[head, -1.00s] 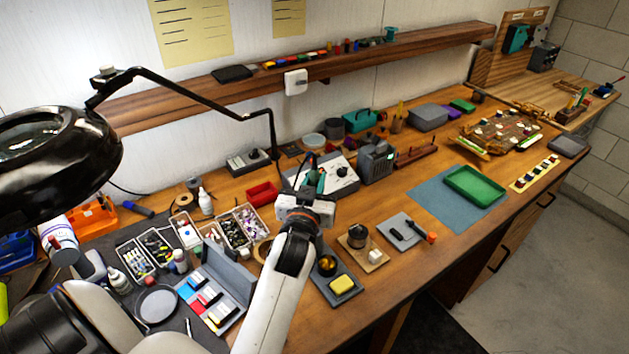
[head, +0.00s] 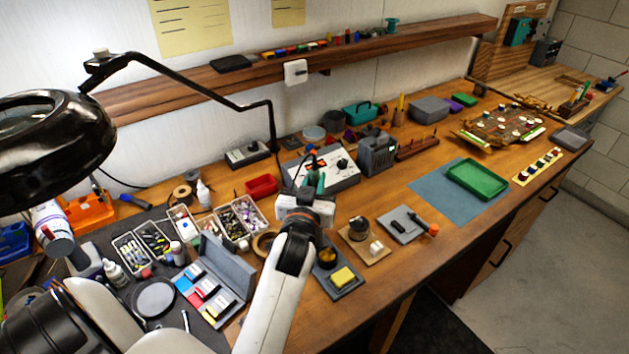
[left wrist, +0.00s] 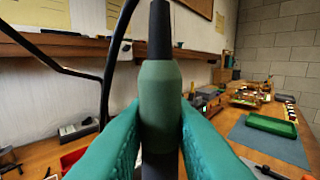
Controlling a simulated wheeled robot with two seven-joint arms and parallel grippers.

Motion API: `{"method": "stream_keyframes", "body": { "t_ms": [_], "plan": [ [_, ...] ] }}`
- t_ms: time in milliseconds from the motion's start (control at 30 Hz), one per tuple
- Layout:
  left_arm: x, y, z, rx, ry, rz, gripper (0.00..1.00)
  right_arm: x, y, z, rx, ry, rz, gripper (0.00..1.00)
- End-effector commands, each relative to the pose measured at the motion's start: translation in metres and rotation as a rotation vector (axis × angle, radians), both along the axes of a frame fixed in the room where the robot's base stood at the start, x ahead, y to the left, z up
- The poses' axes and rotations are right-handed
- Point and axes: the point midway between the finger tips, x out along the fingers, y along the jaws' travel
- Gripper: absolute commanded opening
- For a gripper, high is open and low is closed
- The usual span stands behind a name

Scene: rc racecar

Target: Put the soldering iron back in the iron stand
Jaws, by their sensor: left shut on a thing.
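My left gripper (head: 313,183) is shut on the soldering iron (head: 311,158), held above the bench. In the left wrist view the iron's green and black handle (left wrist: 160,95) stands upright between the teal fingers (left wrist: 103,150). The iron's lower end is hidden. The iron stand (head: 350,292) is a grey base with a dark round holder (head: 326,258) and a yellow sponge (head: 343,276). It stands on the bench just right of my left forearm, nearer the front edge than the gripper. My right gripper is not in view.
A white control unit (head: 343,172) stands behind the gripper. A wooden base with a dark pot (head: 358,227) and a grey tray (head: 403,226) lie right of the stand. An open grey case (head: 228,266) is left of my forearm. A lamp (head: 45,150) overhangs the left.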

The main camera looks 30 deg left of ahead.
Motion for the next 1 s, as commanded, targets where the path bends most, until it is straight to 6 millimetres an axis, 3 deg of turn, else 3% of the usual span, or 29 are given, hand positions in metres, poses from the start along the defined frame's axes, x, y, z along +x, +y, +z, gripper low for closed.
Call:
{"method": "stream_keyframes", "body": {
  "t_ms": [1000],
  "plan": [
    [0.000,0.000,-0.032,0.000,0.000,0.000,0.00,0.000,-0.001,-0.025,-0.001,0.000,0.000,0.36]
  ]
}}
